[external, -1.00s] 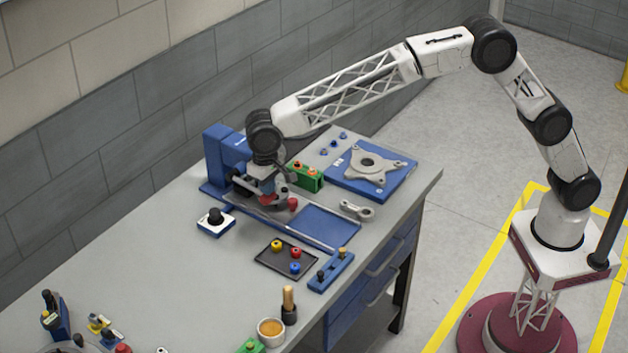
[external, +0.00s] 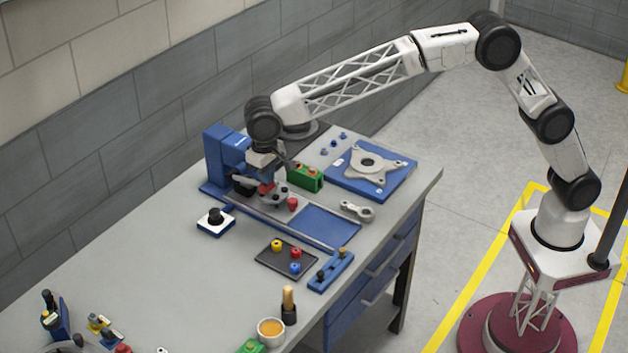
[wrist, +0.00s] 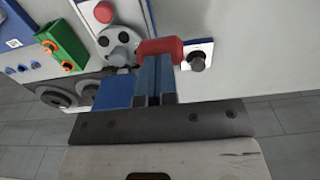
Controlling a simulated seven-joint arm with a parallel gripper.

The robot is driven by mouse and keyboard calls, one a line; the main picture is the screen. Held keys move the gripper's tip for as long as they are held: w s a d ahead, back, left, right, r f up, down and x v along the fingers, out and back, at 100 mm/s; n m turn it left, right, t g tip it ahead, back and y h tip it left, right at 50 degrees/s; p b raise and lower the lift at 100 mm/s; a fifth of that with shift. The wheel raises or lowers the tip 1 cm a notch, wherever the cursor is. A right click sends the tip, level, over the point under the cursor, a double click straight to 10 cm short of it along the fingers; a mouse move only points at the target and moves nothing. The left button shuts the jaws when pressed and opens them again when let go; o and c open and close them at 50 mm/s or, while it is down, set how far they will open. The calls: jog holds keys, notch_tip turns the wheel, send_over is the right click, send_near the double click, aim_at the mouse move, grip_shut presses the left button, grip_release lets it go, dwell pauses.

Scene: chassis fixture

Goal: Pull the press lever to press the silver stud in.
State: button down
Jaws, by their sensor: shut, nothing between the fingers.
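The blue press (external: 218,160) stands at the back left of the bench, partly hidden by my wrist. My gripper (external: 266,187) is in front of it, pointing down, its blue fingers closed together. In the wrist view, a red grip (wrist: 160,48), apparently the press lever's handle, lies across the tips of my gripper (wrist: 155,68). It is not between the fingers; I cannot tell whether they touch it. A grey round part with dark holes (wrist: 118,45) lies beside the fingers; it also shows in the external view (external: 277,198). I cannot pick out the silver stud.
A red knob (external: 293,204) and a green block (external: 306,178) are close to the right of my gripper. A black-knobbed box (external: 215,222) is at front left. A blue plate with a grey casting (external: 352,181) lies to the right. The bench's left middle is clear.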

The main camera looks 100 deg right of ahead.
notch_tip(320, 180, up, 8)
jog(key=w, duration=0.1)
jog(key=shift+d, duration=0.45)
dwell(0.4)
jog(key=shift+s, duration=0.1)
jog(key=s+r+n+t, duration=0.15)
jog(key=s+r, duration=0.35)
jog(key=s, duration=1.3)
jog(key=s+r+n, duration=0.3)
jog(key=s+r, duration=0.2)
jog(key=s, duration=1.4)
jog(key=s+f+n, duration=0.1)
jog(key=s+f, duration=0.3)
jog(key=s, duration=0.8)
jog(key=s+f+n, duration=0.2)
jog(key=s+f, duration=0.3)
jog(key=s, duration=0.7)
jog(key=s+f+n+t, duration=0.1)
jog(key=s+f, duration=0.3)
jog(key=s, duration=0.8)
jog(key=shift+f, duration=0.3)
